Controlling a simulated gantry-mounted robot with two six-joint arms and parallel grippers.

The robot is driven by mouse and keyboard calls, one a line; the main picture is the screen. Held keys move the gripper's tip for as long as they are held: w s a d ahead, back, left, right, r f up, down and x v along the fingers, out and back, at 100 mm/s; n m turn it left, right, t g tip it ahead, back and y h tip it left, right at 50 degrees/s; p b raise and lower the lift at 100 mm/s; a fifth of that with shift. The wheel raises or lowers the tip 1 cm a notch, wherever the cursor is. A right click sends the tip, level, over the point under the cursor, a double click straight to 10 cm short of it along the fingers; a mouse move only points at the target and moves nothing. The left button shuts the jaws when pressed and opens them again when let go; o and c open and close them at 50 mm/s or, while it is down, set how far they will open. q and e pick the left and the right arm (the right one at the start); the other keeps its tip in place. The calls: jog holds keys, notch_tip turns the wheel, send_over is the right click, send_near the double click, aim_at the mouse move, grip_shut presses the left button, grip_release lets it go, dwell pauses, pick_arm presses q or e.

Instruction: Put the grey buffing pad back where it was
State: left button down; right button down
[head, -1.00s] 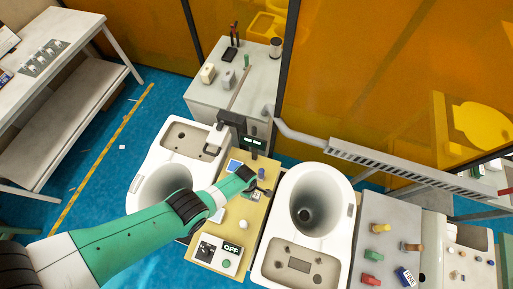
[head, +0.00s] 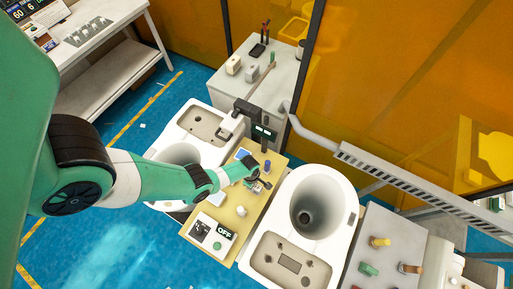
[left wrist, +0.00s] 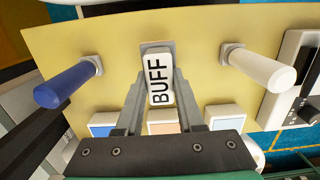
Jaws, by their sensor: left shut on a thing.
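My left gripper (head: 258,184) is at the yellow panel (head: 226,214) between the two toilets. In the left wrist view its fingers (left wrist: 160,85) are shut on a white lever labelled BUFF (left wrist: 158,77), which is attached to the panel. A small grey block (head: 252,72) stands on the grey cabinet at the back, beside a cream block (head: 233,65). It may be the grey buffing pad; I cannot tell for sure. My right gripper is not in view.
A blue knob (left wrist: 68,85) and a white knob (left wrist: 258,66) stick out on either side of the lever. A jointed machine arm (head: 250,110) stands beside the left toilet (head: 202,124). The right toilet (head: 318,200) is beside the panel. A workbench (head: 88,42) stands at upper left.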

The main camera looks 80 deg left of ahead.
pick_arm(q)
notch_tip(320, 180, down, 4)
jog(key=b, duration=0.3)
jog(key=shift+b, duration=0.35)
jog(key=shift+r, duration=0.2)
jog(key=shift+f, duration=0.2)
jog(key=c, duration=0.5)
grip_release()
